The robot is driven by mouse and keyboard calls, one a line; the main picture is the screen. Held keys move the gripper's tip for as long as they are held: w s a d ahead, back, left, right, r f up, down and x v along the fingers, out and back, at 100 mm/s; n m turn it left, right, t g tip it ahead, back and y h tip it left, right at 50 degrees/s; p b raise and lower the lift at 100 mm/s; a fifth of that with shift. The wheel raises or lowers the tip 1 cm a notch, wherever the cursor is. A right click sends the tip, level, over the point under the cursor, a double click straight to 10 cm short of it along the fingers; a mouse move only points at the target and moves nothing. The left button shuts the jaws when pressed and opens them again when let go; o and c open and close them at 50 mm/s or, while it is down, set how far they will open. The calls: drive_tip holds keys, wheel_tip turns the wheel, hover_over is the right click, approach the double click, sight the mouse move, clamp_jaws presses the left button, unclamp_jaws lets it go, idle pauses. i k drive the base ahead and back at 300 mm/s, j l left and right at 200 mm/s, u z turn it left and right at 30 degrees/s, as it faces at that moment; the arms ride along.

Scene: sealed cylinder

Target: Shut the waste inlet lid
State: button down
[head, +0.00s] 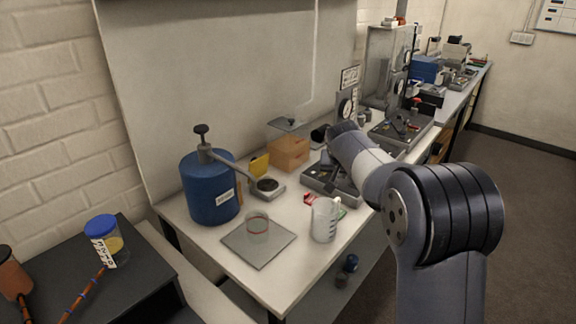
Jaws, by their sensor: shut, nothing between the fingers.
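A yellow flap (259,165), which looks like the waste inlet lid, stands raised behind a dark round opening. The opening is in a low grey inlet base (270,193) on the white bench, joined by a grey pipe to a blue drum (209,187). The opening is uncovered. My gripper (320,133) shows small and dark at the end of my arm, above the bench and to the right of the flap, apart from it. It is shut and empty; its fingertips are hard to make out.
A cardboard box (289,152) stands behind the inlet. A grey tray (333,181) of parts lies to its right. A white jug (325,220) and a glass beaker (257,227) on a grey plate (266,256) stand in front.

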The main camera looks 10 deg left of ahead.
sight(258, 167)
drive_tip(key=i+l+u, duration=1.2)
drive_tip(key=l, duration=0.15)
drive_tip(key=l+u, duration=0.25)
drive_tip(key=i+l+u, duration=0.25)
drive_tip(key=l, duration=0.3)
drive_tip(key=l+u, duration=0.25)
drive_tip(key=l, duration=0.15)
